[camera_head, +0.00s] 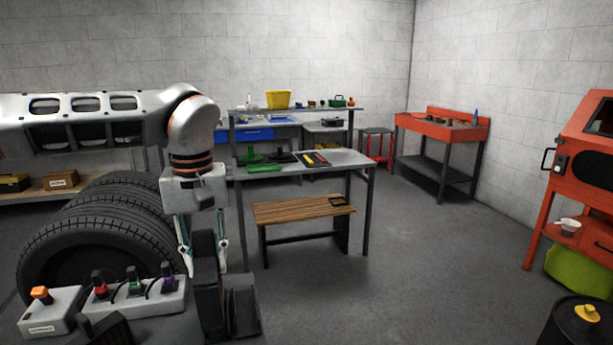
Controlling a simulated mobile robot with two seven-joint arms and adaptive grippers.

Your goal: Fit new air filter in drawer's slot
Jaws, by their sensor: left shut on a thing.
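My left gripper (203,262) points down in the lower left, in front of the tires. Its fingers are shut on a dark thing (207,285), too poorly seen for me to tell whether it is the air filter. Black parts stand just below and behind the fingers, and I cannot tell where the held thing ends. A blue drawer front (258,135) shows under the back workbench. It looks shut, and I cannot tell whether it is the drawer with the slot. My right gripper is not in view.
Large tires (75,235) stand at left. A grey box with colored connectors (150,297) lies in front. A grey table (345,158) with tools and a wooden bench (300,208) stand mid-room. A red workbench (440,125) and an orange cabinet (585,150) are right. The floor between is clear.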

